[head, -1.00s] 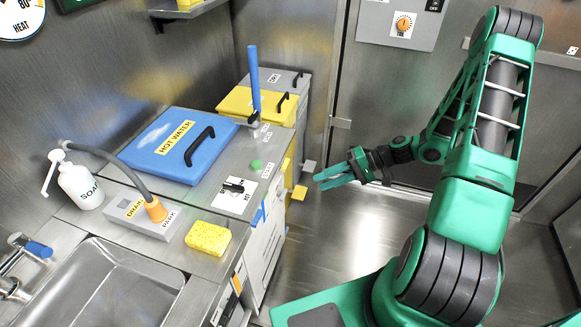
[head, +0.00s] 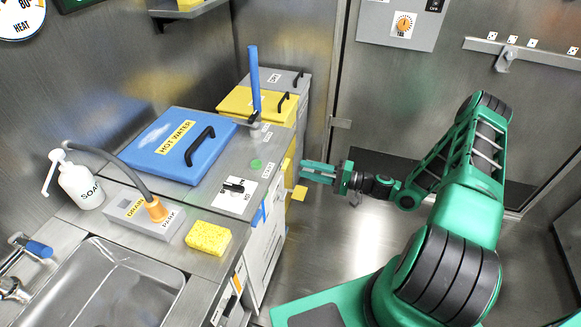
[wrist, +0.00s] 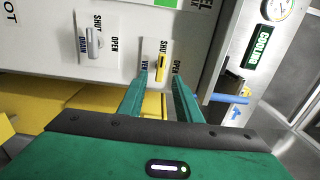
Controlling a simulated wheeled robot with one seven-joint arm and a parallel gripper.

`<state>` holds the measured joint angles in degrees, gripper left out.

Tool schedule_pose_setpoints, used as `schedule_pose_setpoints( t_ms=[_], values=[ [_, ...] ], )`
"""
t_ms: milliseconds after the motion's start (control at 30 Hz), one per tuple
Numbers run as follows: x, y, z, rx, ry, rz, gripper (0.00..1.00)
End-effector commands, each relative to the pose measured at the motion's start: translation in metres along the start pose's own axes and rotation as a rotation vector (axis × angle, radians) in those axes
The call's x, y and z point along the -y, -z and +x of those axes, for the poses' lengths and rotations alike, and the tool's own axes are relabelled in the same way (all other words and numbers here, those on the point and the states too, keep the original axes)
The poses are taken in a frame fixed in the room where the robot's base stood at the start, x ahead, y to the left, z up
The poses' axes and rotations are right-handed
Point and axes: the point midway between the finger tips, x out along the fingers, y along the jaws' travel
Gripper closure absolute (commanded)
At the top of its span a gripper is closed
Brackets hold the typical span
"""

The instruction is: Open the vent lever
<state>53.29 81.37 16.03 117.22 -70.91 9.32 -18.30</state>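The vent lever (wrist: 163,57) is a small yellow handle on a white plate in the wrist view. It lies beside the printed words SHUT and VENT, on a pale panel. My gripper (wrist: 161,76) is open, its two green fingers apart and empty. In the picture the fingertips flank the area just below the lever; I cannot tell the remaining depth. In the head view my gripper (head: 303,170) points left at the end of the counter units. The vent lever cannot be made out in the head view.
A grey drain lever (wrist: 95,42) sits left of the vent lever. A blue handle (wrist: 230,98) sticks out to the right, below a COOLING label (wrist: 262,48). Yellow surfaces (wrist: 60,102) lie below the panel. The counter holds a blue hot water lid (head: 165,147) and a sponge (head: 208,238).

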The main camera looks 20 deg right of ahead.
Motion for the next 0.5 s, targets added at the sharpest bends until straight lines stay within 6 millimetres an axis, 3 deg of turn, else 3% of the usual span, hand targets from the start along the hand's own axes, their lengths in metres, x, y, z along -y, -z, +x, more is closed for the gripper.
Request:
schedule_pose_setpoints(
  t_ms=[200, 500],
  values=[
    [0.0, -0.001, 0.039, 0.003, 0.001, 0.001, 0.69],
    [0.0, 0.0, 0.064, 0.001, -0.001, 0.0, 0.69]
  ],
)
